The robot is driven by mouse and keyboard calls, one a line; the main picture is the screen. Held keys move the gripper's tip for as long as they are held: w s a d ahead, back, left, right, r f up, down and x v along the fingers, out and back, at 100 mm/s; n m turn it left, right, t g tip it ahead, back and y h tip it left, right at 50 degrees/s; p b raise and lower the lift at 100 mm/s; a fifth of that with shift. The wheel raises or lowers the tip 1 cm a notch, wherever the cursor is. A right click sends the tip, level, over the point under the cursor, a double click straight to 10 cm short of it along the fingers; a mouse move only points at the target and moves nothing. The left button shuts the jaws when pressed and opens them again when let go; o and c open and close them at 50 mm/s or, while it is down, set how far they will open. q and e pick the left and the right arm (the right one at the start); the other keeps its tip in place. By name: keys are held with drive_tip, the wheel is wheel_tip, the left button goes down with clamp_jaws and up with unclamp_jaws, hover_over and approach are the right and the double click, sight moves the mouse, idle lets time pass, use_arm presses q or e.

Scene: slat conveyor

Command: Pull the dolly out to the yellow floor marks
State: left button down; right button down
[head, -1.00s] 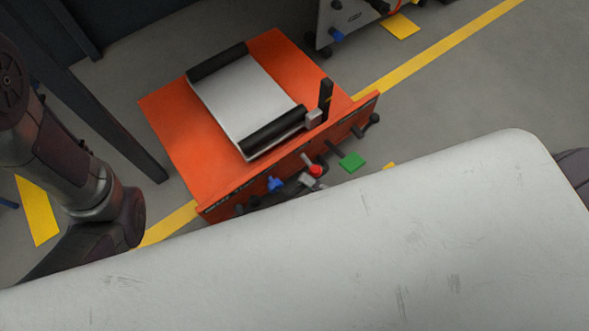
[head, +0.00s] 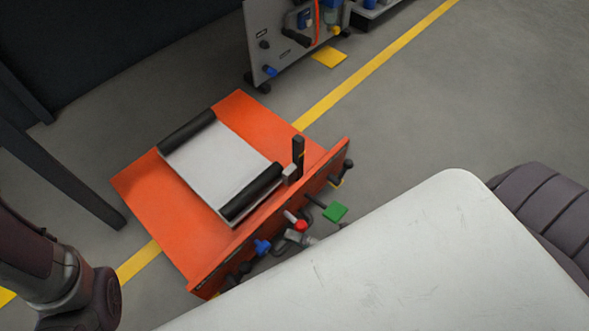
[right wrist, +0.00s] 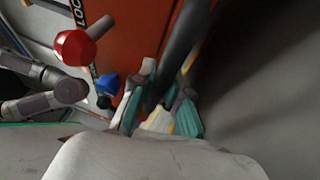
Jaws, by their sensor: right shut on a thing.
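The orange dolly (head: 150,190) stands across the yellow floor line, its upright front panel (head: 270,220) facing me. It carries a white sheet between two black rollers. Small yellow floor marks (head: 337,184) show just in front of the panel, mostly hidden by the dolly and my body. My right gripper (head: 300,238) is low at the front panel, among the knobs. In the right wrist view its teal-padded fingers (right wrist: 160,112) are closed around a dark bar (right wrist: 180,55) in front of the orange panel. Only my left arm's links show at lower left; its gripper is out of view.
A red knob (head: 300,225), a blue knob (head: 262,246) and a green plate (head: 335,212) are by the front panel. A grey equipment panel (head: 285,45) stands at the top. A dark frame leg (head: 70,180) is at left. Open floor lies to the right.

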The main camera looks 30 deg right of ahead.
drive_tip(key=c, duration=1.1)
unclamp_jaws()
drive_tip(key=shift+c, duration=0.2)
drive_tip(key=shift+d, duration=0.1)
drive_tip(key=v, duration=0.6)
drive_tip(key=shift+s+f, duration=0.1)
drive_tip(key=shift+s, duration=0.05)
drive_tip(key=shift+s+d, duration=0.45)
